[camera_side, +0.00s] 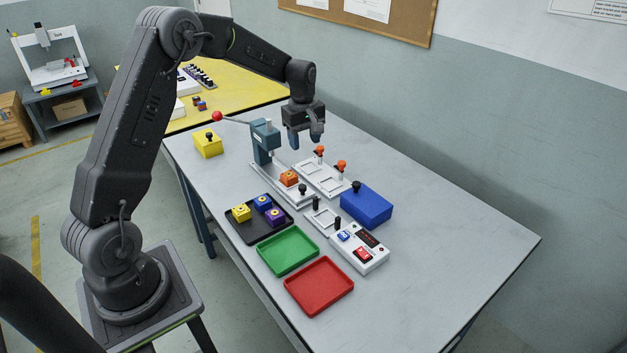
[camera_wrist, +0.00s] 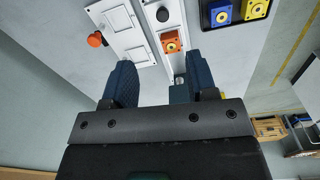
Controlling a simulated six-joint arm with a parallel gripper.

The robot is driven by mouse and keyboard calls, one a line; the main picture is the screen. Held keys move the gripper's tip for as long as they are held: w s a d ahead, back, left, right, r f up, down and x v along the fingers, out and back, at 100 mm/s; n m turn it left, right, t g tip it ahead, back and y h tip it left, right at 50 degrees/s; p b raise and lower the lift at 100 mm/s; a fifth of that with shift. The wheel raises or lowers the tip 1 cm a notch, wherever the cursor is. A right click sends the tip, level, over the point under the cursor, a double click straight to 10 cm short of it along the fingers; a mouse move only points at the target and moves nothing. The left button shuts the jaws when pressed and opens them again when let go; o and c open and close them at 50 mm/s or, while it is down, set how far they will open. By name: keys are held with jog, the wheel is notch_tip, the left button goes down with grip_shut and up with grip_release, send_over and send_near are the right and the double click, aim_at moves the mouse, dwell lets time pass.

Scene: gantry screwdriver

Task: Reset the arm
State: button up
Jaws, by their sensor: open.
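My gripper (camera_side: 305,135) hangs above the far part of the grey table, behind the fixtures, with its fingers pointing down. In the wrist view my gripper (camera_wrist: 163,85) shows its two blue fingers spread apart with nothing held between them. My arm reaches over the table from the base at the left. An orange block (camera_side: 289,178) sits in the fixture under the teal press (camera_side: 264,142); the orange block also shows in the wrist view (camera_wrist: 171,42), beyond the fingers. A red-ball lever (camera_side: 217,116) sticks out left from the press.
A black tray (camera_side: 262,236) holds yellow, blue and purple blocks. Green (camera_side: 288,250) and red (camera_side: 319,286) trays are empty. A blue box (camera_side: 366,205), a control box (camera_side: 359,248), clamp fixtures (camera_side: 322,178) and a yellow box (camera_side: 208,144) stand nearby. The table's right side is clear.

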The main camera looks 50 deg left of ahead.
jog(key=s+d+r+m+t, duration=0.2)
jog(key=s+d+r+m, duration=0.6)
jog(key=s+d+r, duration=0.5)
jog(key=s+d+m+t, duration=0.1)
jog(key=s+d+m, duration=0.2)
jog(key=s, duration=0.4)
jog(key=s+d+r+m+t, duration=0.1)
jog(key=s+d+m, duration=0.3)
jog(key=s, duration=0.4)
jog(key=shift+r+m+t, duration=0.3)
jog(key=shift+m+t, duration=0.3)
jog(key=shift+m, duration=0.3)
